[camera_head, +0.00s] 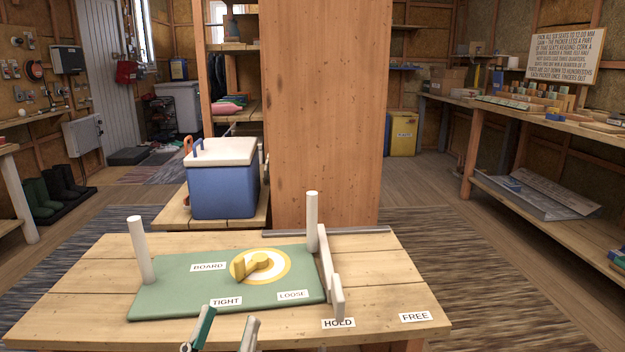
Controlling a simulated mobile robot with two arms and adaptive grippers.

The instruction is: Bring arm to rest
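My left gripper (226,328) is at the bottom edge of the head view, in front of the green board. Its two fingers stand apart with nothing visible between them; the rest of it is cut off. My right gripper is not in view. The green board (180,278) lies on the wooden table (80,310) and carries the labels BOARD, TIGHT and LOOSE. A yellow knob (257,264) sits on a round white and yellow dial on it. A pale bar (326,262) runs along the board's right side, its near end by the HOLD label (338,323).
Two white posts stand upright at the board's left (141,250) and far right (312,222). A FREE label (415,317) lies on clear tabletop at right. A blue cooler (223,185) and a tall wooden panel (325,110) stand behind the table. A workbench (490,105) is at right.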

